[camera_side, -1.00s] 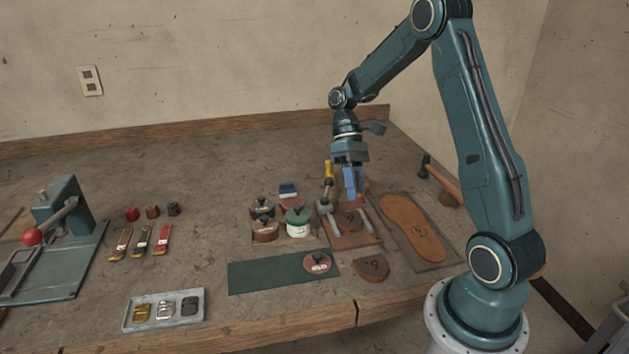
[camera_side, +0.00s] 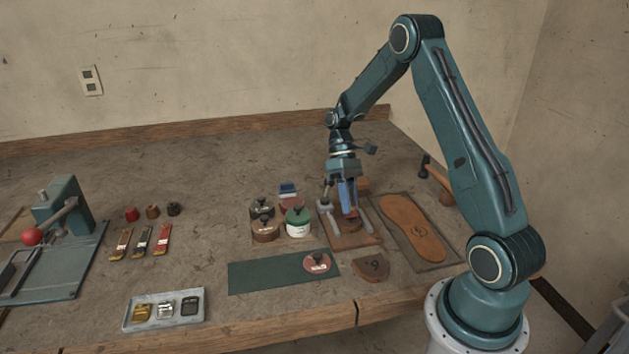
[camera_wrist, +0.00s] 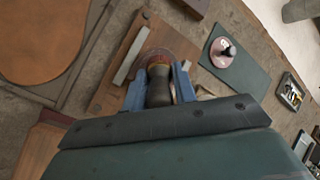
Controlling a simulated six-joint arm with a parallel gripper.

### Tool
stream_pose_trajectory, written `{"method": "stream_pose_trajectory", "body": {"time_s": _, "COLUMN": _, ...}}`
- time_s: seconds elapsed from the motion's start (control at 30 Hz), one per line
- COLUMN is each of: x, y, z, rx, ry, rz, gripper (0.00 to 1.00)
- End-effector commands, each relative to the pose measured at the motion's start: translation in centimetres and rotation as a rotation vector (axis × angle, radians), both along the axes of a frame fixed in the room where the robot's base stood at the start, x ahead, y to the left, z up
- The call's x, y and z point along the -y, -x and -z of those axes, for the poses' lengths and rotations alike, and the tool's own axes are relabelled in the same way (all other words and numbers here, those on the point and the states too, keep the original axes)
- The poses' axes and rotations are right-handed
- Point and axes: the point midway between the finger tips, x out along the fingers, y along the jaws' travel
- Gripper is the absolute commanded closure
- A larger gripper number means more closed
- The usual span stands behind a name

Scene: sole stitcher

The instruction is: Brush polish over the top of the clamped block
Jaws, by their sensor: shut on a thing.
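My gripper (camera_side: 348,205) is shut on a dauber brush, with its blue fingers on either side of the handle. In the wrist view, the brush's dark and tan handle (camera_wrist: 158,85) stands between the fingertips, above a round reddish shape. The wooden clamp board (camera_side: 352,241) lies under the gripper, with pale metal bars (camera_side: 366,227) on it. One bar (camera_wrist: 131,56) shows beside the brush in the wrist view. The clamped block is mostly hidden beneath the brush and fingers. I cannot tell whether the brush touches it.
Several polish pots, one with a green lid (camera_side: 298,216), stand left of the board. A tan sole (camera_side: 411,226) lies to its right, near a hammer (camera_side: 437,178). A green mat (camera_side: 268,273) with a round lidded piece (camera_side: 317,262) and a brown heel piece (camera_side: 371,268) are in front.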

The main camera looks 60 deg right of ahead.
Motion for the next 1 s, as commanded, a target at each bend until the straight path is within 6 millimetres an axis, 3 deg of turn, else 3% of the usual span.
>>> {"method": "stream_pose_trajectory", "body": {"time_s": 0.5, "x": 2.8, "y": -2.4, "z": 0.5, "rx": -0.001, "ry": -0.002, "rz": 0.0, "gripper": 0.95}}
{"method": "stream_pose_trajectory", "body": {"time_s": 1.0, "x": -0.2, "y": 0.2, "z": 0.0, "rx": -0.002, "ry": -0.001, "rz": -0.002, "gripper": 0.95}}
